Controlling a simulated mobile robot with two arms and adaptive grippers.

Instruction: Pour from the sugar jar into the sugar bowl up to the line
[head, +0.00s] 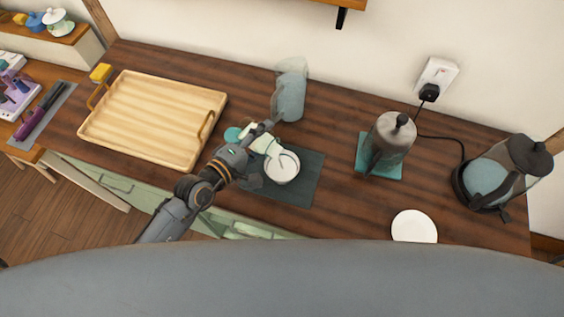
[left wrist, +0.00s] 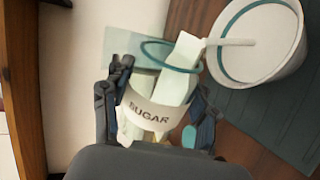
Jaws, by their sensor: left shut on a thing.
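My left gripper (head: 263,133) is shut on the clear sugar jar (left wrist: 150,112), which has a teal rim and a white band reading SUGAR. The jar is tilted with its mouth toward the white sugar bowl (head: 283,170). Pale sugar lies along the jar's inside, and a pale strip (left wrist: 232,42) runs from its mouth over the bowl, looking like a stream of sugar. The bowl (left wrist: 286,66) stands upright on a dark green mat (head: 305,187). A teal line rings its inside wall; white content shows, but its exact level against the line is unclear. My right gripper is not in view.
A clear pitcher (head: 291,95) stands just behind the jar. A wooden tray (head: 150,115) lies left, a French press (head: 391,140) on a teal mat right, a kettle (head: 490,178) far right. A white saucer (head: 414,226) lies near the front edge. A teal round object (head: 233,134) sits beside the gripper.

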